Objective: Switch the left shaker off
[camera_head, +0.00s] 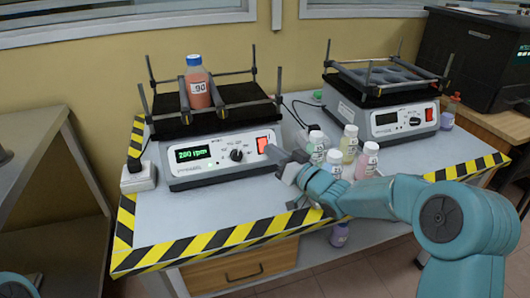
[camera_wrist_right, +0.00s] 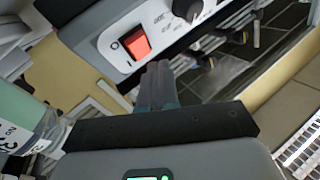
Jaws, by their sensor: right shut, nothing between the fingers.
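The left shaker (camera_head: 220,158) stands on the left of the bench. Its green display (camera_head: 194,154) is lit and seems to read 200 rpm. Its red rocker switch (camera_head: 262,145) is at the right end of the front panel and looks lit; it also shows in the wrist view (camera_wrist_right: 137,43). A bottle of orange liquid (camera_head: 198,88) is clamped upright on its platform. My right gripper (camera_head: 272,154) is shut and empty, with its fingertips close to the switch. In the wrist view the tips (camera_wrist_right: 156,70) lie just below the switch; contact cannot be told. My left gripper is out of view.
Several capped bottles (camera_head: 334,160) stand right of my right gripper. The right shaker (camera_head: 385,120), with a dark display, stands further right. A white power socket (camera_head: 138,178) is left of the left shaker. The bench front (camera_head: 200,225) is clear.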

